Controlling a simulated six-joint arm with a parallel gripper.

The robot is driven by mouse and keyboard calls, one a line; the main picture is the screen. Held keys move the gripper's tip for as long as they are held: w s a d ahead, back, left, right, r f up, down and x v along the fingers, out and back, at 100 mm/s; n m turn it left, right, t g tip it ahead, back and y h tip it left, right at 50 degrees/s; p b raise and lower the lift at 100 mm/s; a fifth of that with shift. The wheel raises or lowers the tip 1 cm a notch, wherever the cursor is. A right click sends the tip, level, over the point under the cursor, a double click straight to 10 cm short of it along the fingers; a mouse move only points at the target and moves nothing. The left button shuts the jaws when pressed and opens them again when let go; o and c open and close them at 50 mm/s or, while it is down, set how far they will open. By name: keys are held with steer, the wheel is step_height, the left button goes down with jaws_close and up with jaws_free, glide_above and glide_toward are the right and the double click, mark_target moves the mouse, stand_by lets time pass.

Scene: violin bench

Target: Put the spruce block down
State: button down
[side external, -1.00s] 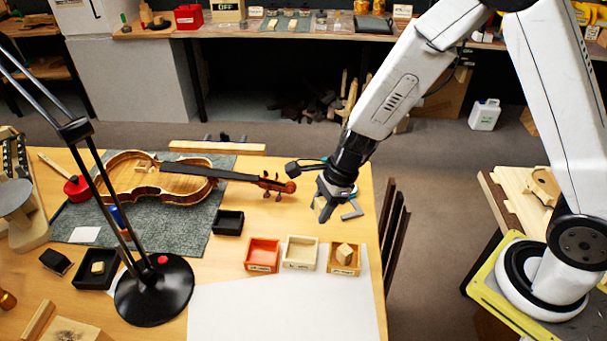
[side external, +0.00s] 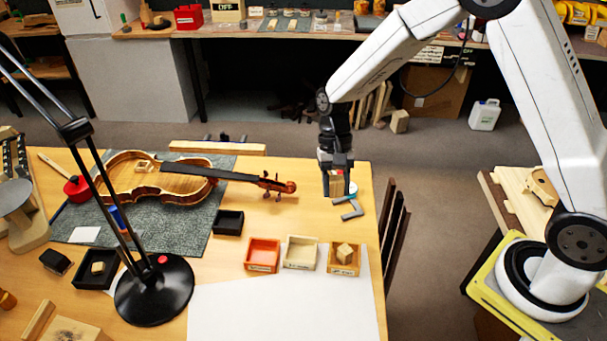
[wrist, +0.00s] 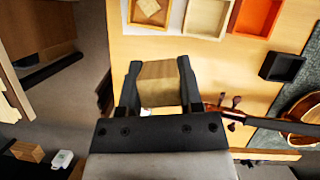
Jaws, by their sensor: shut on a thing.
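My gripper (side external: 336,187) is shut on the spruce block (side external: 337,182), a small pale wooden block. In the side view it is held above the right part of the bench, behind the wooden tray. In the wrist view the spruce block (wrist: 160,84) sits between both fingers of my gripper (wrist: 159,82), with pale wood grain facing the camera. The fingers hide its two sides. I cannot tell its exact height above the bench (side external: 230,265).
An orange tray (side external: 262,256), a cream tray (side external: 299,253) and a wooden tray (side external: 343,266) holding a block (side external: 345,252) stand in a row. A black tray (side external: 228,222) and a violin (side external: 170,180) lie left. A grey angled piece (side external: 349,212) lies close by.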

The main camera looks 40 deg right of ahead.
steer(key=d+r+n+h, duration=0.3)
steer(key=d+n, duration=0.3)
steer(key=n, duration=0.1)
steer(key=s+a+f+m+y, duration=0.1)
steer(key=s+a+f+m, duration=0.1)
steer(key=s+a, duration=0.4)
steer(key=s+a+f+m+y, duration=0.1)
steer(key=s+a+f+m, duration=0.15)
steer(key=a, duration=0.65)
steer(key=s+a+m, duration=0.2)
steer(key=s, duration=0.4)
steer(key=s+a+f+m+y, duration=0.1)
steer(key=s+a+m, duration=0.1)
steer(key=s, duration=0.4)
steer(key=shift+s+f+m+t+y, duration=0.2)
steer(key=shift+s+m+t+y, duration=0.1)
steer(key=shift+s+m, duration=0.15)
steer(key=shift+w+a, duration=0.1)
steer(key=w+a+f, duration=0.2)
steer(key=w+f, duration=0.1)
steer(key=w+a+f, duration=0.2)
steer(key=w+f, duration=0.1)
steer(key=w, duration=0.1)
steer(key=w+a+f, duration=0.2)
steer(key=w+a, duration=0.1)
steer(key=shift+w+f, duration=0.35)
steer(key=shift+f, duration=0.05)
steer(key=shift+w+a+f, duration=0.15)
steer(key=shift+w+f, duration=0.1)
steer(key=shift+f, duration=0.05)
